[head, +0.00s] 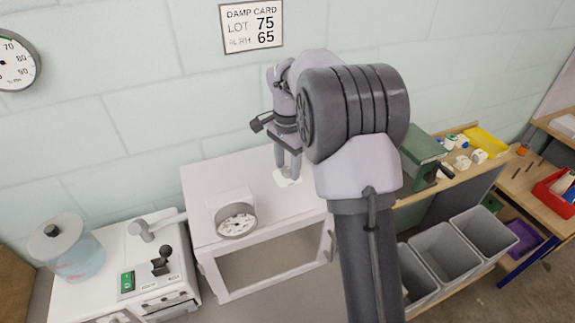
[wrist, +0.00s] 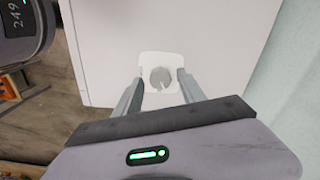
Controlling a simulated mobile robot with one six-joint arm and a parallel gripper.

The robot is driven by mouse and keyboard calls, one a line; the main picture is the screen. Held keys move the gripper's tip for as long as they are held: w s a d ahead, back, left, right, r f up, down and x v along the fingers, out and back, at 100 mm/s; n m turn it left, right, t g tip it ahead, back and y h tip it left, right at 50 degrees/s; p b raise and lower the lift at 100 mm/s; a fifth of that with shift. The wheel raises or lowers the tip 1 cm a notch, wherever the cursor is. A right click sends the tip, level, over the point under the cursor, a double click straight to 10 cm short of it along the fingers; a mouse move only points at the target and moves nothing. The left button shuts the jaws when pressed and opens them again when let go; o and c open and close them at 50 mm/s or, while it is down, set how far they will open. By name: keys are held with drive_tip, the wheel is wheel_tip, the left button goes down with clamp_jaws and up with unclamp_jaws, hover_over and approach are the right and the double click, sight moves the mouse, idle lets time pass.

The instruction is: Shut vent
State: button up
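A round grey knob (wrist: 160,78) sits on a small white plate (wrist: 161,60) on top of a white cabinet (wrist: 107,25); it appears to be the vent. In the head view, the plate (head: 289,181) lies near the back of the cabinet top (head: 240,180). My gripper (head: 288,172) points down over the plate, hiding the knob there. In the wrist view, the gripper's two fingers (wrist: 160,77) are apart, one on each side of the knob, with a visible gap between each finger and the knob. I cannot tell the exact height of the fingertips.
A round gauge (head: 236,221) sits at the cabinet's front left. Left of it stands a machine (head: 185,281) with a black lever (head: 160,262) and a bluish canister (head: 75,255). Grey bins (head: 445,250) stand right. The wall is close behind.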

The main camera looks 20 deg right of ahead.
clamp_jaws()
drive_tip(key=shift+n, duration=0.3)
drive_tip(key=shift+r+n+p, duration=0.15)
drive_tip(key=shift+n+p, duration=0.75)
drive_tip(key=shift+p, duration=0.15)
drive_tip(key=n+p, duration=0.2)
drive_tip(key=n, duration=0.1)
drive_tip(key=shift+n, duration=0.3)
drive_tip(key=n+p, duration=0.3)
drive_tip(key=n, duration=0.2)
drive_tip(key=shift+w+n, duration=0.1)
drive_tip(key=shift+n, duration=0.3)
drive_tip(key=shift+o, duration=1.1)
unclamp_jaws()
